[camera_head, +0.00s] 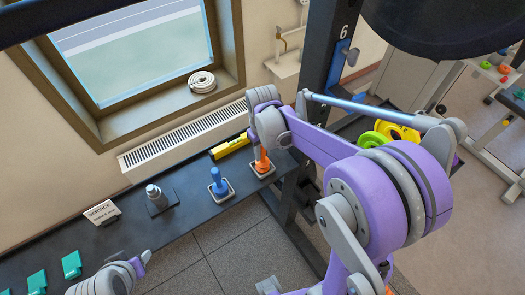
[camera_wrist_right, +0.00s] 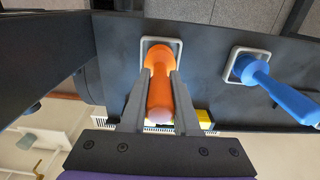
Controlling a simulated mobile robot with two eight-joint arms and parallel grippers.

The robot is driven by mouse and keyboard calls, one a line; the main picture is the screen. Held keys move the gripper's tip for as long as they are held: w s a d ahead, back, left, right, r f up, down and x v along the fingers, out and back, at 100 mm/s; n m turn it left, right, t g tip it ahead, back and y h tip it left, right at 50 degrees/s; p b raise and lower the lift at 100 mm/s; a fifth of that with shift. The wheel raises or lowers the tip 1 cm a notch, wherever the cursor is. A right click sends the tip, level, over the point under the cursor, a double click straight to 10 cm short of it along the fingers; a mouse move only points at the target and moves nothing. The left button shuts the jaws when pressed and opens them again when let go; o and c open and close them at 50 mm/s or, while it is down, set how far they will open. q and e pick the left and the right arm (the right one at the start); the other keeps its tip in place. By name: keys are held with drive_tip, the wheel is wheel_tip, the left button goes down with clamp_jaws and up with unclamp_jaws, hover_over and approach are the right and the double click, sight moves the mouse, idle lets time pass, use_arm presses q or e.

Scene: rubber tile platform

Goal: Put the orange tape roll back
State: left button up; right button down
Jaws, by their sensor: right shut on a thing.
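My right gripper (camera_head: 262,148) is at the far right end of the dark shelf. In the right wrist view, its two grey fingers (camera_wrist_right: 160,103) are shut on an upright orange handle-shaped piece (camera_wrist_right: 160,65), with one finger on each side. The piece also shows in the head view (camera_head: 262,163). Its far end is at a pale square frame (camera_wrist_right: 147,42) on the shelf; I cannot tell whether it touches. It looks like a handle, not a roll. My left wrist shows at the lower left of the head view, but its fingers do not.
A blue handle (camera_head: 217,181) stands in a similar frame beside the orange one. A yellow tool (camera_head: 231,146) lies behind. A grey metal piece (camera_head: 156,196), a sign (camera_head: 102,212) and teal blocks (camera_head: 71,265) are further left. A dark post (camera_head: 330,60) stands close at right.

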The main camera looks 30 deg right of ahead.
use_arm(q)
drive_tip(key=shift+s+f, duration=0.1)
drive_tip(key=shift+f, duration=0.15)
use_arm(e)
drive_tip(key=shift+f, duration=0.35)
drive_tip(key=c, duration=0.6)
unclamp_jaws()
drive_tip(key=shift+r, duration=0.1)
drive_tip(key=shift+r+p, duration=1.55)
drive_tip(key=shift+r, duration=1.95)
use_arm(q)
drive_tip(key=r, duration=0.1)
drive_tip(key=w+r, duration=0.1)
drive_tip(key=r, duration=0.1)
drive_tip(key=w+r, duration=0.1)
drive_tip(key=shift+w+r, duration=0.1)
drive_tip(key=shift+r, duration=0.3)
use_arm(e)
drive_tip(key=shift+f, duration=0.1)
use_arm(q)
drive_tip(key=shift+s, duration=0.2)
use_arm(e)
drive_tip(key=shift+s, duration=0.1)
